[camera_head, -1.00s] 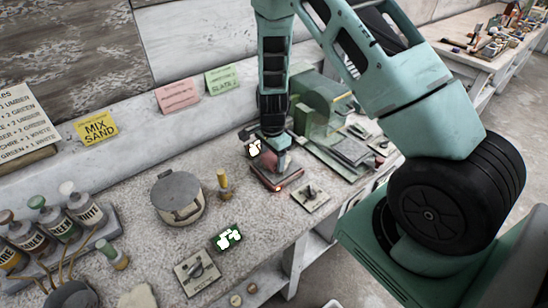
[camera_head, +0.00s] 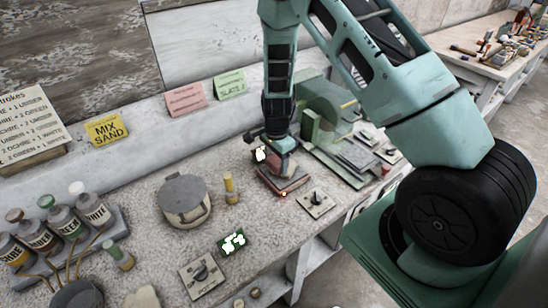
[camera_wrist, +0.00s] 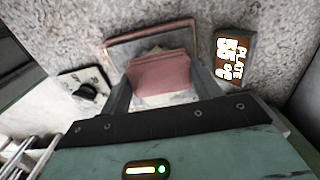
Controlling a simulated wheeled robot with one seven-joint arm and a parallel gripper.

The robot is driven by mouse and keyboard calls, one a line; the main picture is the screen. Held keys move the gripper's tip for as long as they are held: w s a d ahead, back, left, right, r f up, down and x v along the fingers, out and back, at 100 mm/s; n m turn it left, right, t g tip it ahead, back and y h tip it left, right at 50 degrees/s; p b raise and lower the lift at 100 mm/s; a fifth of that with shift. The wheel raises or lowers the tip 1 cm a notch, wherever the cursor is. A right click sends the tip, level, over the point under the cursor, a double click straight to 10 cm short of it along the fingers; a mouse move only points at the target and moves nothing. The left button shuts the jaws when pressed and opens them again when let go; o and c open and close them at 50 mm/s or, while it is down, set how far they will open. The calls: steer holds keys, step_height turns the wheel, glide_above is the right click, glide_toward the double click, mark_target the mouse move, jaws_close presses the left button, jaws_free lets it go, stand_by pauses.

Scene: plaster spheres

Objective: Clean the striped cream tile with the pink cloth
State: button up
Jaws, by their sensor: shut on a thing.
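My gripper (camera_wrist: 155,88) is shut on the folded pink cloth (camera_wrist: 160,74), which sits between its fingers. In the head view my gripper (camera_head: 284,158) is low over a flat plate (camera_head: 289,185) with a reddish rim on the bench. The plate (camera_wrist: 125,46) also shows in the wrist view, behind and around the cloth. Pale cream patches show just beyond and below the cloth; they may be the cream tile, but its stripes cannot be made out. The cloth covers most of that spot. I cannot tell whether cloth and tile touch.
A dark sign (camera_wrist: 233,57) with white letters stands beside the plate. A knob panel (camera_head: 316,203) is close by. A lidded pot (camera_head: 185,203) and a yellow-topped bottle (camera_head: 230,188) stand to the left. A green machine (camera_head: 325,115) is behind at right.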

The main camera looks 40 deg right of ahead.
steer(key=shift+s, duration=1.3)
steer(key=shift+w, duration=2.15)
steer(key=shift+f, duration=0.1)
steer(key=shift+s+r+p, duration=0.7)
steer(key=shift+s+r, duration=0.05)
steer(key=shift+s, duration=0.35)
steer(key=shift+r+p, duration=1)
steer(key=shift+r, duration=0.25)
